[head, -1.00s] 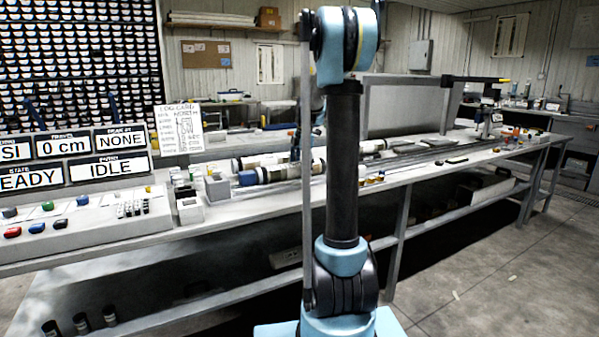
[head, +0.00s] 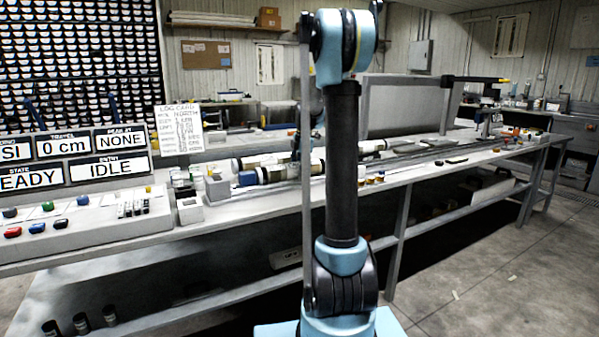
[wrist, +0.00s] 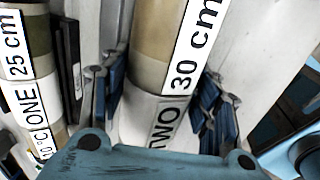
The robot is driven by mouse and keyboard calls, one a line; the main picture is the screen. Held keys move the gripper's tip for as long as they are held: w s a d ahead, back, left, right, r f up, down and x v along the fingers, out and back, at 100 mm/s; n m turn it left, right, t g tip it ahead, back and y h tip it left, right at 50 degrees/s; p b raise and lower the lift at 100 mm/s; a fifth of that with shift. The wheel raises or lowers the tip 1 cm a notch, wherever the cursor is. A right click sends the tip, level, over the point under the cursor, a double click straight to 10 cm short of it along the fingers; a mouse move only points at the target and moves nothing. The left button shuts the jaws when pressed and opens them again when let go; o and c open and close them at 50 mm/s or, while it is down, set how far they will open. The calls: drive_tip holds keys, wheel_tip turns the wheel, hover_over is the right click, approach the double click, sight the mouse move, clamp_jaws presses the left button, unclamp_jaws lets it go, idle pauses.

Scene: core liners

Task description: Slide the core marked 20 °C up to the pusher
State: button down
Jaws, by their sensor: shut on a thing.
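In the wrist view my gripper (wrist: 165,112) has its blue-padded fingers on both sides of a tan and white core (wrist: 165,50), shut on it. Its labels read "TWO" and "30 cm"; a temperature mark on it is not visible. A second core (wrist: 40,80), dark and white, lies to its left, labelled "ONE" and "25 cm", with a partly cut-off °C mark. In the head view the near core (head: 270,174) has a blue end and lies along the bench; my arm hides part of it. The pusher cannot be made out surely.
A control panel (head: 85,222) with coloured buttons stands at the bench's left end. Signs above it read "0 cm", "NONE" and "IDLE". A log card (head: 181,129) stands behind. Small blocks (head: 190,210) sit left of the cores. Rails run along the bench to the right.

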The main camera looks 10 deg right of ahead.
sight(298, 166)
drive_tip(key=shift+a, duration=0.1)
drive_tip(key=shift+s+a, duration=0.2)
drive_tip(key=shift+a, duration=0.3)
drive_tip(key=shift+s+a, duration=0.15)
drive_tip(key=shift+a, duration=0.35)
drive_tip(key=shift+c, duration=2.4)
unclamp_jaws()
drive_tip(key=shift+d, duration=0.1)
drive_tip(key=shift+r, duration=0.15)
drive_tip(key=v, duration=1.1)
drive_tip(key=shift+r, duration=0.2)
